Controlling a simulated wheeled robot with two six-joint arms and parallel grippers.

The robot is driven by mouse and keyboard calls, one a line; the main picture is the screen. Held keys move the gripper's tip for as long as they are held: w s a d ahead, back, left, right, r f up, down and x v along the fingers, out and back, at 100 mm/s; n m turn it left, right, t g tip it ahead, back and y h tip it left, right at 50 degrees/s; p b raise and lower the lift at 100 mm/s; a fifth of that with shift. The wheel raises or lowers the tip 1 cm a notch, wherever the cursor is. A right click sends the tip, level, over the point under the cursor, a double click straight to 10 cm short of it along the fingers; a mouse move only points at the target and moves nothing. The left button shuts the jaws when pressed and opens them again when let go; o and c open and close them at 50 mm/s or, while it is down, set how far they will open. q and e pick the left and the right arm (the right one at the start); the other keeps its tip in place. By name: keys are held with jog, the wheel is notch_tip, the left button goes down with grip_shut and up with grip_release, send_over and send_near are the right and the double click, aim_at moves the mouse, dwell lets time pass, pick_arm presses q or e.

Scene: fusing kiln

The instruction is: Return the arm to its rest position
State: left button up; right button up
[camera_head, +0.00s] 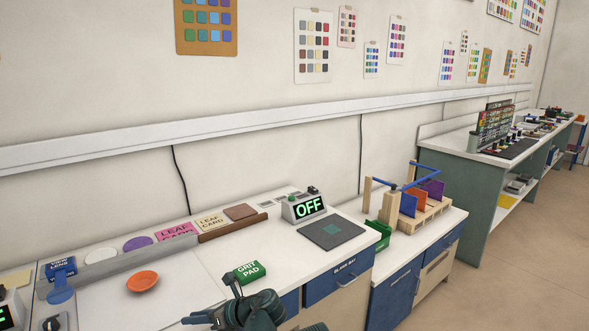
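An orange disc (142,281) lies on the white worktop. A dark mat (331,233) with a green square sits before a box reading OFF (307,207). A wooden rack (423,212) holds coloured panels. A tray (140,260) holds cards. Bare worktop lies around the orange disc.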

pick_arm(q)
jog(key=s+d+f+n+g+h+p, duration=0.3)
jog(key=s+d+n+h+p, duration=0.6)
jog(key=s+d+n, duration=0.5)
jog(key=shift+s+d+f+n+g+h, duration=0.25)
jog(key=shift+d+n+h, duration=0.95)
jog(key=shift+d+n, duration=1.85)
jog(key=shift+a+r+n, duration=0.1)
jog(key=shift+a+n, duration=0.55)
